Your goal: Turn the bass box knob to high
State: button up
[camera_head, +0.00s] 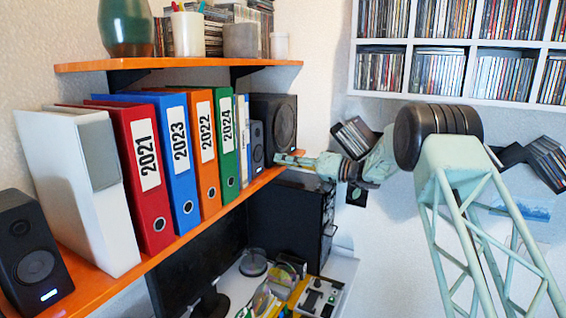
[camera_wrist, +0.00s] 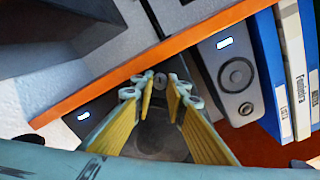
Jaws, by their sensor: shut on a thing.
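The bass box (camera_head: 273,120) is the large dark speaker box at the far right end of the orange shelf. In the wrist view its lit blue light and round driver cone (camera_wrist: 160,138) show, the cone partly behind my fingers. My gripper (camera_head: 287,158) is at the lower front of the bass box, near the shelf edge. In the wrist view my gripper (camera_wrist: 160,84) has its yellow-padded fingers on both sides of the small knob (camera_wrist: 160,81), shut on it. The knob is mostly hidden between the fingertips, and its setting cannot be read.
A small speaker (camera_head: 256,146) with a blue light stands left of the bass box; it also shows in the wrist view (camera_wrist: 236,78). Binders, including a green one (camera_head: 225,140), fill the orange shelf (camera_head: 110,297). A black computer case (camera_head: 290,222) stands below.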

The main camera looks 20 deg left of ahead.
jog(key=o, duration=0.9)
jog(key=shift+c, duration=0.2)
jog(key=shift+r+n+p, duration=0.1)
jog(key=shift+n+p, duration=2.1)
jog(key=shift+p, duration=1.05)
